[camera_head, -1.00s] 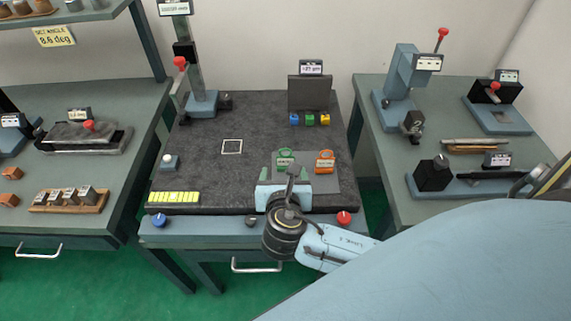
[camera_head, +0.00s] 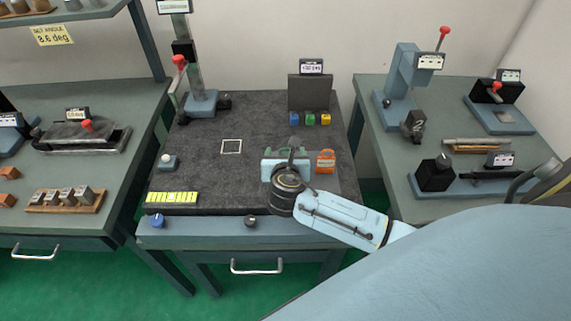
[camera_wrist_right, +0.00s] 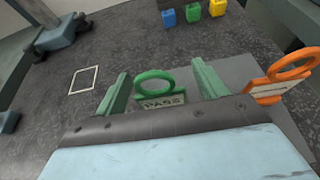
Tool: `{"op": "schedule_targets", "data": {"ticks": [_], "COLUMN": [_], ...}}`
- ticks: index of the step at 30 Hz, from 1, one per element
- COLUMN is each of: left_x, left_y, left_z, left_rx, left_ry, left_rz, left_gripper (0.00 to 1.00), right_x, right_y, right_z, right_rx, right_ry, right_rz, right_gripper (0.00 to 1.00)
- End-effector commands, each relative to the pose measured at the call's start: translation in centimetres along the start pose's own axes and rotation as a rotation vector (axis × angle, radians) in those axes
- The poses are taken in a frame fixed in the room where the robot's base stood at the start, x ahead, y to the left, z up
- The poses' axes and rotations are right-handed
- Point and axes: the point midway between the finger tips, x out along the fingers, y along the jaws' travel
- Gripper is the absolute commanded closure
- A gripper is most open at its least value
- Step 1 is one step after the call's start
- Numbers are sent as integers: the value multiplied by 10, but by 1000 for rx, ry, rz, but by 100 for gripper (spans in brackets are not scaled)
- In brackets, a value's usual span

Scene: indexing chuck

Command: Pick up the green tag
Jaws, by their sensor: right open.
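The green tag (camera_wrist_right: 157,89), with a ring top and a plate reading "PASS", shows in the right wrist view. It is between the two green fingers of my right gripper (camera_wrist_right: 160,88), with a gap on each side. In the head view my right gripper (camera_head: 286,156) is over the front middle of the dark mat and hides most of the tag. My right gripper is open and empty. My left gripper is not in view.
An orange tag (camera_head: 325,161) lies just right of my right gripper and also shows in the right wrist view (camera_wrist_right: 283,82). Blue, green and yellow blocks (camera_head: 310,119) stand behind, before a dark upright panel (camera_head: 309,92). The left part of the mat (camera_head: 200,165) is mostly clear.

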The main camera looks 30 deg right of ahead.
Motion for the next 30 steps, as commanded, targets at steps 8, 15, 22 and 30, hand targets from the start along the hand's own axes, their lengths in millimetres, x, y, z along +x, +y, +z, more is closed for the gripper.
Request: {"op": "schedule_targets", "data": {"ticks": [8,15,22,30], "left_x": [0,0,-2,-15], "left_y": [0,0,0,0], "left_z": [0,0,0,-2], "left_rx": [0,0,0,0], "left_ry": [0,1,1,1], "left_rz": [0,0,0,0], "left_gripper": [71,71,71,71], "right_x": [0,-1,-3,-22], "right_y": [0,0,0,0], "right_z": [0,0,6,54], "right_rx": [1,1,2,4], "right_ry": [0,0,-1,-4], "right_rz": [0,0,1,2], "right_gripper": [54,77,77,77]}}
